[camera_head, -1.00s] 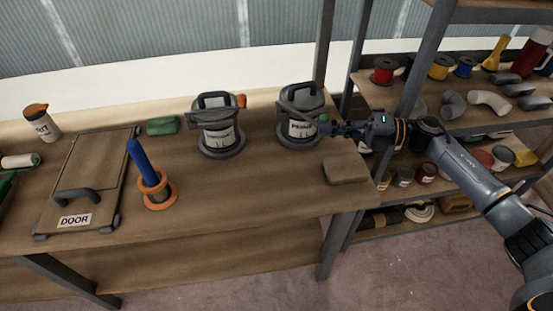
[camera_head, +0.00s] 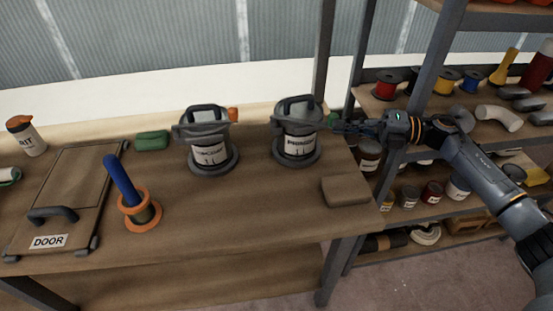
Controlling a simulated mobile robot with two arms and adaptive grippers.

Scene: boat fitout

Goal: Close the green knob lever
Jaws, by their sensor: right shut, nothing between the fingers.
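A grey-lidded canister (camera_head: 298,143) with a white label stands on the wooden bench in the head view. Its lid has a dark handle on top. The green knob (camera_head: 334,118) shows at the lid's right side, partly hidden behind my right gripper's fingers; the lever under it is hard to make out. My right gripper (camera_head: 336,128) is shut and empty, reaching in from the right with its fingertips close beside the lid and knob. I cannot tell whether they touch. My left gripper is not in view.
A similar canister (camera_head: 208,150) with an orange knob (camera_head: 233,114) stands to the left. A brown block (camera_head: 346,191) lies in front of my right gripper. Shelves (camera_head: 440,149) stand right.

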